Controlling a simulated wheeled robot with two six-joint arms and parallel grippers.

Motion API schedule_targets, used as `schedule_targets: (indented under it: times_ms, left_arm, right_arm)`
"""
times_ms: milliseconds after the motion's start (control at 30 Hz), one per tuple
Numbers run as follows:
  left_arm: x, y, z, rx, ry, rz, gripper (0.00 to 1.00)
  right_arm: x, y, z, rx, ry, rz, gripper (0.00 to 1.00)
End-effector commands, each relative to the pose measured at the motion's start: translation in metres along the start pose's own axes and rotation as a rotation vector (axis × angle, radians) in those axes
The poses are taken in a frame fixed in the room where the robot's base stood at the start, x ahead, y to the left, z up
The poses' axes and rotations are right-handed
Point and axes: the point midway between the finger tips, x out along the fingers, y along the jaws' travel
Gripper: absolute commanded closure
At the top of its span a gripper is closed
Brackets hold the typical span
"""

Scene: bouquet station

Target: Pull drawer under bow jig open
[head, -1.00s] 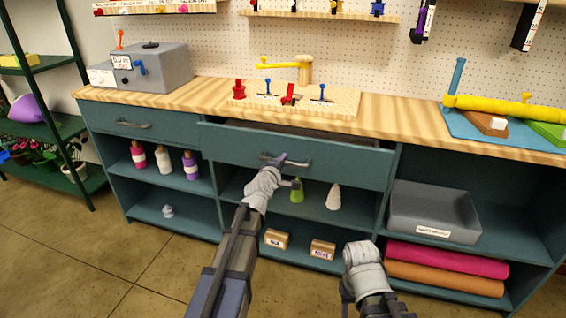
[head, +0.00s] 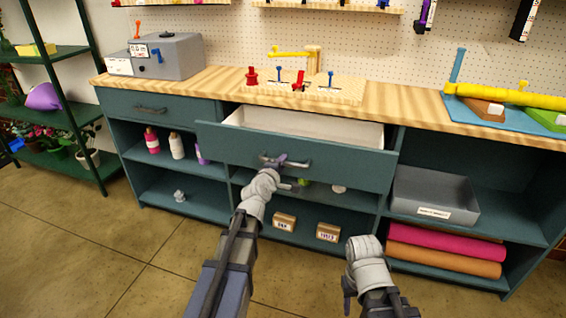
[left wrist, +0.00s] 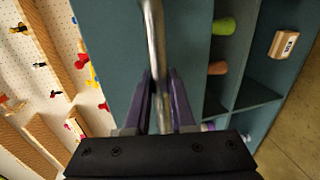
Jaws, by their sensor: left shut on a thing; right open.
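The teal drawer (head: 330,155) under the bow jig (head: 300,88) stands pulled out, with its pale, empty-looking inside showing. My left gripper (head: 284,162) is shut on the drawer's metal handle (head: 302,162). In the left wrist view the handle (left wrist: 155,45) runs between the two purple fingers of the left gripper (left wrist: 163,95), in front of the drawer front (left wrist: 115,60). My right gripper (head: 350,300) is low in front of the cabinet, away from the drawer. Its fingers are mostly hidden by the wrist.
A second, shut drawer (head: 150,107) is at the left. Bottles (head: 177,146) and small boxes (head: 328,232) stand on shelves below. A grey bin (head: 435,195) and rolls (head: 445,255) fill the right side. The floor in front is clear.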

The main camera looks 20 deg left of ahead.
Motion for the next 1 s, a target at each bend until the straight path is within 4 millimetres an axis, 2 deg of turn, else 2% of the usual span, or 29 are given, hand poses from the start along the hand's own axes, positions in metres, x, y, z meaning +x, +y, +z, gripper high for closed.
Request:
schedule_targets:
  times_ms: [33, 67, 133, 433, 567, 1000]
  left_arm:
    - [0.0, 0.0, 0.0, 0.0, 0.0, 0.0, 1.0]
    - [0.0, 0.0, 0.0, 0.0, 0.0, 0.0, 0.76]
    - [0.0, 0.0, 0.0, 0.0, 0.0, 0.0, 0.68]
    - [-0.001, 0.0, 0.0, 0.0, 0.0, 0.0, 0.67]
    - [-0.009, 0.0, 0.0, 0.0, 0.0, 0.0, 0.67]
    - [-0.073, 0.0, 0.0, 0.0, 0.001, 0.0, 0.67]
  right_arm:
    - [0.0, 0.0, 0.0, 0.0, 0.0, 0.0, 0.5]
    - [0.0, 0.0, 0.0, 0.0, 0.0, 0.0, 0.5]
    - [0.0, 0.0, 0.0, 0.0, 0.0, 0.0, 0.5]
    - [0.0, 0.0, 0.0, 0.0, 0.0, 0.0, 0.5]
    - [-0.002, 0.0, 0.0, 0.0, 0.0, 0.0, 0.5]
    - [-0.015, 0.001, 0.001, 0.0, 0.0, -0.001, 0.5]
